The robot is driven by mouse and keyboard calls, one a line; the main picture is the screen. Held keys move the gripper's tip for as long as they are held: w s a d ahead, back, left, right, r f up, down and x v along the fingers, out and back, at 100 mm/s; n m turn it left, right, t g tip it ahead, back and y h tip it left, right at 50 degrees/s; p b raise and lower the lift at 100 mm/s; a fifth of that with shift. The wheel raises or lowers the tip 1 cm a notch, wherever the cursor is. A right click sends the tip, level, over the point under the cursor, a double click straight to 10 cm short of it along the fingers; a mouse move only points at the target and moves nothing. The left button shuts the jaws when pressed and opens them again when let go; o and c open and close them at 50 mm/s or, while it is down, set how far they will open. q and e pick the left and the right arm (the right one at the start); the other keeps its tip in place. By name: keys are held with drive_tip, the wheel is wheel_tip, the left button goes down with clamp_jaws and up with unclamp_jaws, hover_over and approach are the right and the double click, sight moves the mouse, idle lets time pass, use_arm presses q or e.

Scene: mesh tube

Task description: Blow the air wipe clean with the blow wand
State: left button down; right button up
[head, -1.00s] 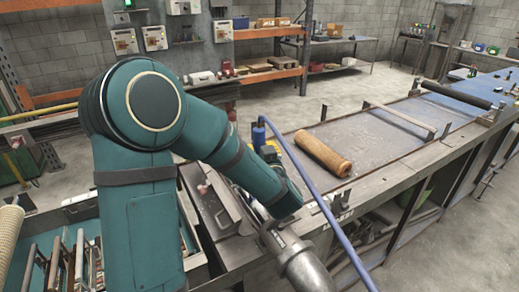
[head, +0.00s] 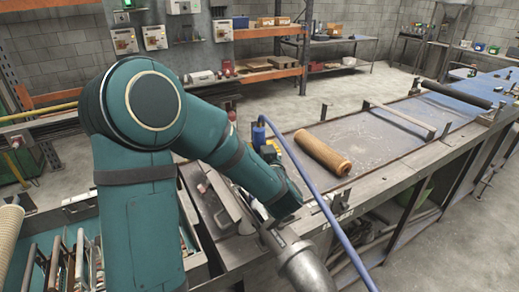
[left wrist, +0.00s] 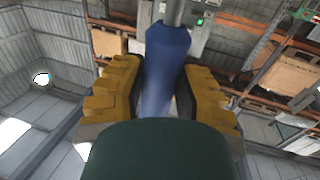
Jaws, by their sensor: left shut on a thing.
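The blow wand has a blue handle (left wrist: 165,55) with a grey tube running from its end, seen in the left wrist view. My left gripper (left wrist: 160,78) has its yellow fingers closed around this handle. In the head view my teal left arm covers most of the gripper; blue and yellow parts (head: 260,136) show just beyond the wrist. A blue hose (head: 311,190) curves from there down to the lower right. I cannot make out the air wipe for certain; a grey metal cylinder (head: 304,266) stands below the wrist. My right gripper is not in view.
A long bench (head: 410,160) runs to the far right. A tan roll (head: 322,153) lies on it, with a crossbar (head: 398,118) and a dark roller (head: 455,95) farther along. Rods in a rack (head: 70,262) are at lower left. Shelves stand behind.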

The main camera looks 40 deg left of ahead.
use_arm(q)
drive_tip(key=shift+w, duration=0.1)
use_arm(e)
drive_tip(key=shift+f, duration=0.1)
use_arm(q)
drive_tip(key=w+m+t+y+b, duration=0.1)
drive_tip(key=w+m+t+b, duration=0.2)
drive_tip(key=w+m+b, duration=0.7)
drive_tip(key=f+n, duration=0.1)
drive_tip(key=a+f+n, duration=0.1)
drive_tip(key=f, duration=0.1)
drive_tip(key=w+f+n, duration=0.1)
drive_tip(key=shift+a+f, duration=0.15)
drive_tip(key=shift+a, duration=0.15)
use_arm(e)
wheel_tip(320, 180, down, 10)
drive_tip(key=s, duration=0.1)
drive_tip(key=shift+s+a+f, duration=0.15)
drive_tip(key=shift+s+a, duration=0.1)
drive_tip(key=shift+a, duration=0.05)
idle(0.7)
